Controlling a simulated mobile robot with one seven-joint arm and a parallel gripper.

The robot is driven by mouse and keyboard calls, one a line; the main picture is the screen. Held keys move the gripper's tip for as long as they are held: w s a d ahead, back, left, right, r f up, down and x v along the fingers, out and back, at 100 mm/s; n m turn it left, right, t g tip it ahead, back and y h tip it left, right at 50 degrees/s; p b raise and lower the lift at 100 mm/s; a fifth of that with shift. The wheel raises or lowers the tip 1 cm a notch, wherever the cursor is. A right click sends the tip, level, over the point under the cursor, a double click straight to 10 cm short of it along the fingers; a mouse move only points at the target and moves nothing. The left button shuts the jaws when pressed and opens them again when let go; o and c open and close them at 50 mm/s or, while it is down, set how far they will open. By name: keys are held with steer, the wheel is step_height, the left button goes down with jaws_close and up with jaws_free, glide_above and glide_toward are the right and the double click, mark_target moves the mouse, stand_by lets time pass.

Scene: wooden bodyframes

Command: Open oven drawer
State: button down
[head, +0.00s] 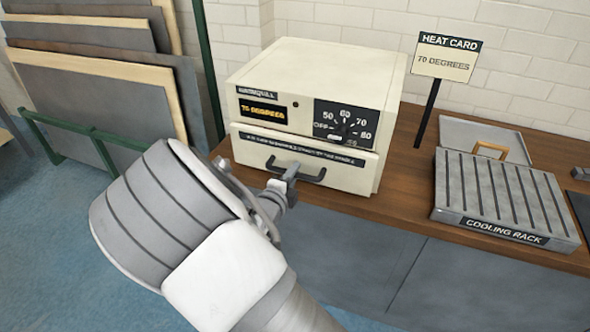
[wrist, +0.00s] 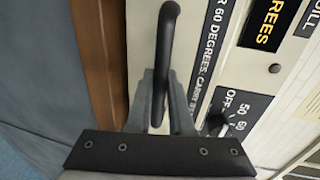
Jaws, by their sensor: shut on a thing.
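I cannot tell whether the drawer stands slightly out or is flush.
A cooling rack (head: 505,200) stands on the counter (head: 405,195) at the right, before a grey tray with a wooden handle. A heat card sign (head: 446,57) reads 70 degrees. Panels (head: 95,90) lean in a green rack at the left. Blue floor lies in front.

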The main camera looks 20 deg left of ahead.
steer(key=f+p+v, duration=0.2)
steer(key=p+v, duration=0.1)
steer(key=v, duration=0.6)
steer(key=f+p+v, duration=0.1)
steer(key=p+v, duration=0.3)
steer(key=v, duration=0.5)
steer(key=s+f+p+v, duration=0.1)
steer(key=f+p+v, duration=0.1)
steer(key=v, duration=0.7)
steer(key=shift+s+a+f+p, duration=0.25)
steer(key=shift+p, duration=0.45)
steer(key=c, duration=0.8)
jaws_free()
steer(key=shift+s, duration=0.15)
